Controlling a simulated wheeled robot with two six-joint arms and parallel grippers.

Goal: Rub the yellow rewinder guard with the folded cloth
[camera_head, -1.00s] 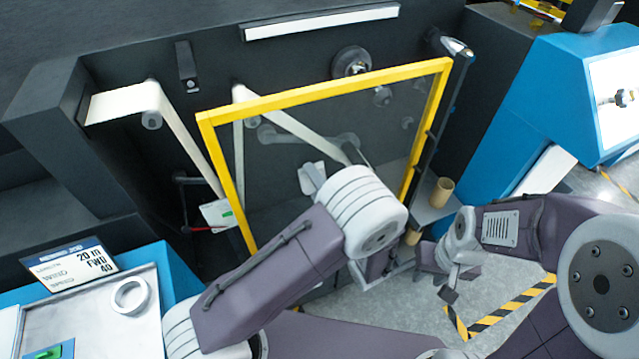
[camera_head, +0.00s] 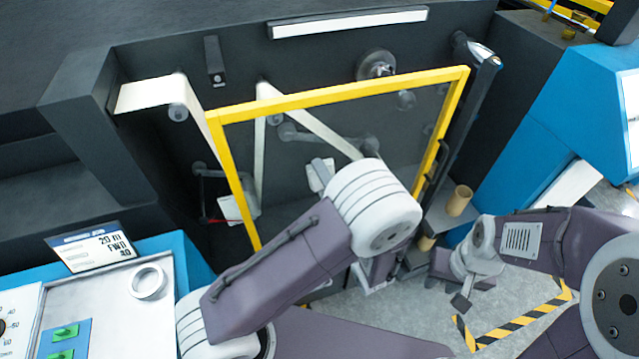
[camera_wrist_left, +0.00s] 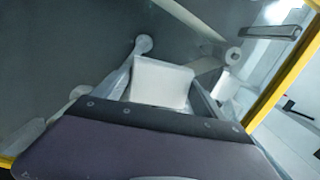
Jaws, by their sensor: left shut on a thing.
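The yellow rewinder guard (camera_head: 345,95) is a yellow frame around a clear panel, in the middle of the head view. The white folded cloth (camera_wrist_left: 162,83) sits between the fingers of my left gripper (camera_wrist_left: 165,100) in the left wrist view, in front of the panel. In the head view the cloth (camera_head: 318,178) shows as a small pale patch over the panel; my left arm hides most of that gripper. Whether the cloth touches the guard is unclear. My right gripper (camera_head: 462,300) hangs low at the right, away from the guard; its jaw opening is unclear.
A control desk with a tape roll (camera_head: 148,282) and a display (camera_head: 92,247) stands at the left. A cardboard core (camera_head: 459,200) stands on a shelf right of the guard. Blue machine housing (camera_head: 570,100) is at the right. Striped tape (camera_head: 520,318) marks the floor.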

